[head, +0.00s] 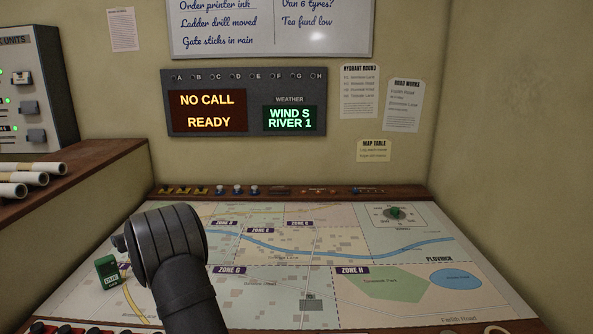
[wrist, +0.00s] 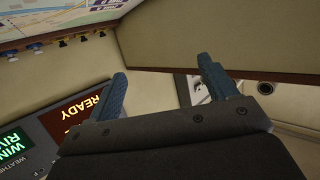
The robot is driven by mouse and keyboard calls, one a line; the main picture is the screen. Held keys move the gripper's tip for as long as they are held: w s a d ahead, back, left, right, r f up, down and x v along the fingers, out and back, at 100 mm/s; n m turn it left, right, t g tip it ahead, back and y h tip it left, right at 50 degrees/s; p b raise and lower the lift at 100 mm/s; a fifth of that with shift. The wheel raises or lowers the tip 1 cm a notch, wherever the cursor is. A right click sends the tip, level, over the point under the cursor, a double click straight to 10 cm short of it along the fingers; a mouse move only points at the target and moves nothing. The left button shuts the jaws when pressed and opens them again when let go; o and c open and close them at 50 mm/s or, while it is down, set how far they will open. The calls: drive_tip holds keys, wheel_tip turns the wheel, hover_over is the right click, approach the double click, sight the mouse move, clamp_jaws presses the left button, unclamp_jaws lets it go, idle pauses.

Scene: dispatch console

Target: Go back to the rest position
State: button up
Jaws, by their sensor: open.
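My arm rises in front of the map table (head: 250,300) in the head view, its dark joint over the left part of the map. My gripper is not visible in the head view. In the wrist view my gripper (wrist: 163,88) shows two blue fingers spread wide apart, with nothing between them. The fingers are in the air, apart from the wall and the wooden edge behind them.
A call board (head: 243,102) on the back wall reads "NO CALL READY" and "WIND S RIVER 1". A green block (head: 108,273) stands on the map's left. Rolled papers (head: 30,180) lie on a shelf at left. The map's right side looks mostly clear.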

drive_tip(key=s+d+m+t+h, duration=0.1)
drive_tip(key=d+m+h, duration=0.1)
drive_tip(key=d, duration=1.8)
drive_tip(key=s+d+r+m+t+h, duration=0.1)
drive_tip(key=s+d+m+t+h, duration=0.1)
drive_tip(key=d, duration=1.8)
drive_tip(key=shift+d+r+m+h, duration=0.2)
drive_tip(key=shift+d+m+h, duration=0.1)
drive_tip(key=shift+m+h, duration=0.55)
drive_tip(key=w+a+n+y, duration=0.1)
drive_tip(key=w+a, duration=0.1)
drive_tip(key=a, duration=0.9)
drive_tip(key=w+a+n+g+y, duration=0.1)
drive_tip(key=w+a+n+y, duration=0.1)
drive_tip(key=a, duration=0.8)
drive_tip(key=shift+w+a+g, duration=0.3)
drive_tip(key=shift+w+a, duration=0.05)
drive_tip(key=shift+w, duration=0.15)
drive_tip(key=shift+d+y, duration=0.1)
drive_tip(key=shift+y, duration=0.15)
